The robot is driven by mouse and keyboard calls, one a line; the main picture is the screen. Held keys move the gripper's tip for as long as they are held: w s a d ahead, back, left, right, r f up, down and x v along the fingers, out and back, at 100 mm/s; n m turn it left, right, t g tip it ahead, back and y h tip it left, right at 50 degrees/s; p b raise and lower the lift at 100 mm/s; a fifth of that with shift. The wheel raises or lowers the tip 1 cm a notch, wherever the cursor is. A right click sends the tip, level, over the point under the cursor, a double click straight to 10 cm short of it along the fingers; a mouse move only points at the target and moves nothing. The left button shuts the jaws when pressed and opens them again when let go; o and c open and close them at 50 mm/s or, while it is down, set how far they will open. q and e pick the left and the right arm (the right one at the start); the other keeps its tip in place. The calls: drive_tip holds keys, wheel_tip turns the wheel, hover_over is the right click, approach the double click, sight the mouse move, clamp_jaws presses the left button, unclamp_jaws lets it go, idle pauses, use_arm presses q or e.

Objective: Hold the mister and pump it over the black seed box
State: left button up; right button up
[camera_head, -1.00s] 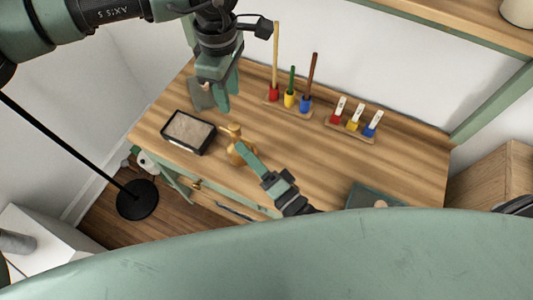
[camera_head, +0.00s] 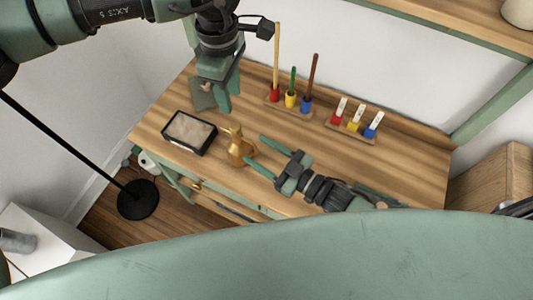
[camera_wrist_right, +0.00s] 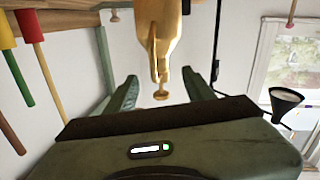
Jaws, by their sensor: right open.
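The brass-coloured mister (camera_head: 239,150) stands on the wooden table, just right of the black seed box (camera_head: 204,151), which is filled with pale soil. My right gripper (camera_head: 256,150) is open to the right of the mister, its two fingers spread and pointing at it. In the right wrist view the mister (camera_wrist_right: 157,28) shows beyond and between the open fingertips (camera_wrist_right: 160,85), with a small knob at its lower end in the picture. I see no grip on it. My left gripper (camera_head: 222,103) hangs above the back left of the table, behind the seed box; its finger gap is unclear.
A stand with red, yellow and blue holders and sticks (camera_head: 290,104) is at the back. A rack with small white-topped items (camera_head: 352,124) stands right of it. A grey-green flat piece (camera_head: 203,97) is by my left gripper. A black lamp base (camera_head: 138,200) is on the floor.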

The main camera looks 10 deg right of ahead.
sight(241, 141)
drive_tip(key=x, duration=0.6)
drive_tip(key=shift+c, duration=0.3)
clamp_jaws()
use_arm(q)
clamp_jaws()
use_arm(e)
drive_tip(key=shift+s+f, duration=0.1)
drive_tip(key=shift+d+f, duration=0.1)
drive_tip(key=shift+f, duration=0.05)
idle(1.2)
